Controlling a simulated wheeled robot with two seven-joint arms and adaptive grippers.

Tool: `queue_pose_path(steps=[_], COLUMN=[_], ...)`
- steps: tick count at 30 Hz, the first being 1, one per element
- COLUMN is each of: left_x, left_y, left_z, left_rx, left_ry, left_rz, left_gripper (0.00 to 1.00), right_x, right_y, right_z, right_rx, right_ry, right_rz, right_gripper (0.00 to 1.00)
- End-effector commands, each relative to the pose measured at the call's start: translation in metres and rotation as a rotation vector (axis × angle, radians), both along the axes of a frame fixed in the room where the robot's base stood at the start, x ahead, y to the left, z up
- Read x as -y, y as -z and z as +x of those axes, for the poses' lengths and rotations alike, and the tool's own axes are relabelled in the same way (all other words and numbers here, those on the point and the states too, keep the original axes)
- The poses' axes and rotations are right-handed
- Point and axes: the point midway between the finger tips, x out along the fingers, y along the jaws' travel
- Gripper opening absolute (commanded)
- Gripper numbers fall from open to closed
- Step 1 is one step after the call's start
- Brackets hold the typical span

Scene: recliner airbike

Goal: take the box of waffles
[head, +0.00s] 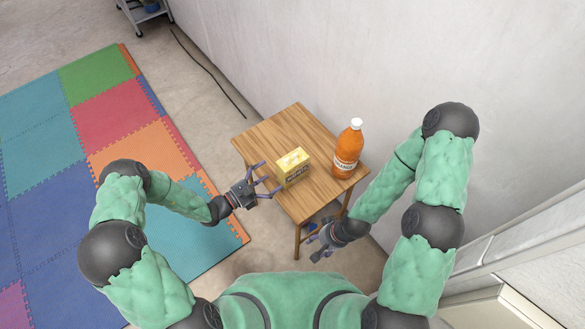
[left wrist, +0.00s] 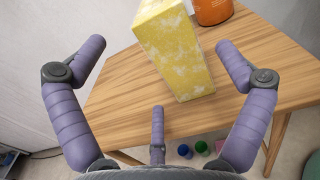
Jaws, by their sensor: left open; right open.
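The yellow box of waffles (head: 293,168) stands on the small wooden table (head: 268,133). It also shows in the left wrist view (left wrist: 172,50), upright just beyond the open fingers. My left gripper (head: 268,178) is open at the table's left edge, beside the box, with its fingers pointing at it and a small gap between. In the left wrist view the purple fingers (left wrist: 160,65) are spread to both sides of the box, with a third finger low in the middle. My right gripper (head: 318,240) is open and empty, low by the table's front right side.
An orange bottle (head: 347,150) with a white cap stands on the table right of the box; its lower part shows in the left wrist view (left wrist: 213,10). The wall (head: 300,50) is behind the table. Coloured foam mats (head: 110,110) cover the floor at left. Small balls (left wrist: 200,147) lie below the table.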

Motion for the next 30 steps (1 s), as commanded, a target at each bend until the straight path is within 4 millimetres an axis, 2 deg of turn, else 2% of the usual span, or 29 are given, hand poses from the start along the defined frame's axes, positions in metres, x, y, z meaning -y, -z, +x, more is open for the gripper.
queue_pose_path(steps=[3, 14, 21, 30], left_x=[0.018, 0.041, 0.069, 0.078], left_y=[0.002, 0.003, 0.009, 0.006], left_z=[0.01, 0.028, 0.046, 0.054], left_rx=[0.0, 0.0, -0.001, -0.001], left_ry=[0.007, 0.006, 0.008, 0.004], left_rz=[0.0, 0.002, 0.002, 0.002], left_gripper=[1.0, 1.0, 1.0, 1.0], right_x=[0.0, 0.0, 0.0, 0.0], right_y=[0.005, 0.013, 0.026, 0.027], right_z=[0.0, 0.0, 0.0, 0.0], right_rx=[0.0, 0.0, 0.0, 0.0], right_ry=[0.0, 0.0, 0.0, 0.0], right_rz=[0.0, 0.0, 0.0, 0.0], right_gripper=[0.57, 0.57, 0.57, 0.57])
